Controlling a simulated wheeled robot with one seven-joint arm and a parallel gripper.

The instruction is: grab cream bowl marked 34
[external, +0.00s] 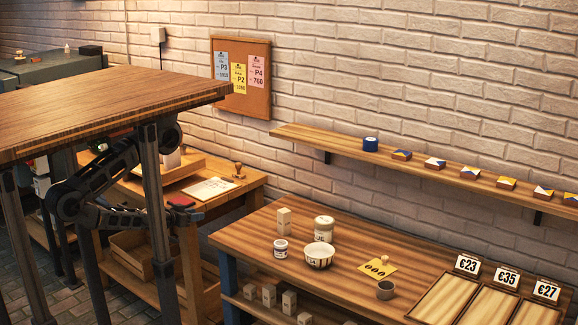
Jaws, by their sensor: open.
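A cream bowl (319,256) with dark marks on its side stands upright on the long wooden table (240,240). The marks are too small to read surely.
A cream lidded jar (324,228), a small white jar (281,249) and a pale block (284,219) stand close around the bowl. The high table (100,105) stands over my arm.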

